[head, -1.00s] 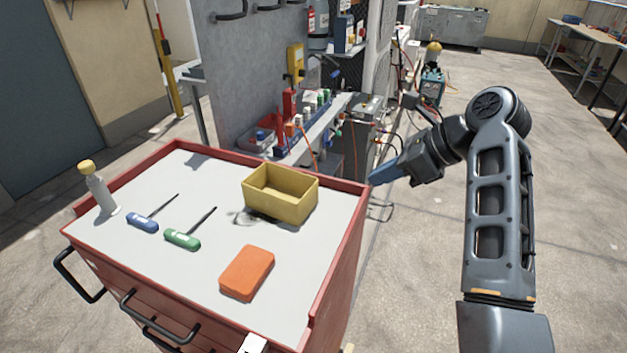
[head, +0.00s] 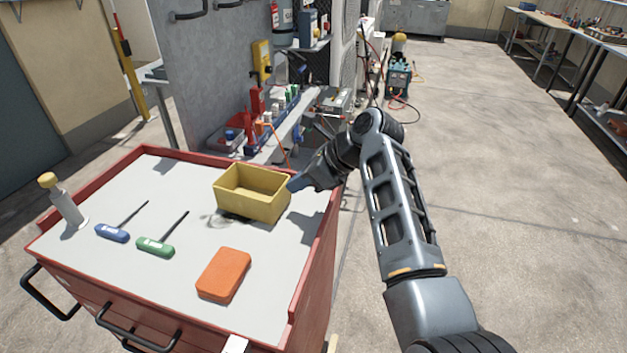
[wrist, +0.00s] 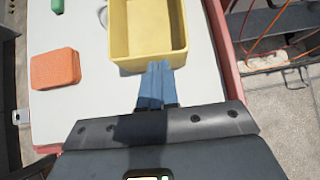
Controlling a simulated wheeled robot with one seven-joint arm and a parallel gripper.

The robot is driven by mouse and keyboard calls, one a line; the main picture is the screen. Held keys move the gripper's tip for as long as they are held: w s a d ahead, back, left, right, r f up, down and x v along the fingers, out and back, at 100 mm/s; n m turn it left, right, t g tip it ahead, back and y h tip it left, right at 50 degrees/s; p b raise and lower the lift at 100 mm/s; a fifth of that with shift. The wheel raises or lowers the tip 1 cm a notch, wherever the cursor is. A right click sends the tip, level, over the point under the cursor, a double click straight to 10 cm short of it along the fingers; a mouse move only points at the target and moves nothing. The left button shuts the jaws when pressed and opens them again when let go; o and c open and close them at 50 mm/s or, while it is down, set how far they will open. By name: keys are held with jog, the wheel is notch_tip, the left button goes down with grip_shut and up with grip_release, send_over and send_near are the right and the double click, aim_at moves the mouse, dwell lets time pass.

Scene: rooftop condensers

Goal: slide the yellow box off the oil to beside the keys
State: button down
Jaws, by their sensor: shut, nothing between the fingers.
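The yellow box (head: 248,205), an open empty bin, stands upright on the cart's grey top towards the back right. It also shows in the wrist view (wrist: 148,55).
An orange block (head: 223,274) lies in front of the box. A green screwdriver (head: 156,246), a blue screwdriver (head: 113,232) and a yellow-capped bottle (head: 65,200) are to the left. A raised red rim (head: 322,240) edges the cart.

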jog(key=shift+w+a, duration=0.1)
jog(key=shift+a, duration=0.15)
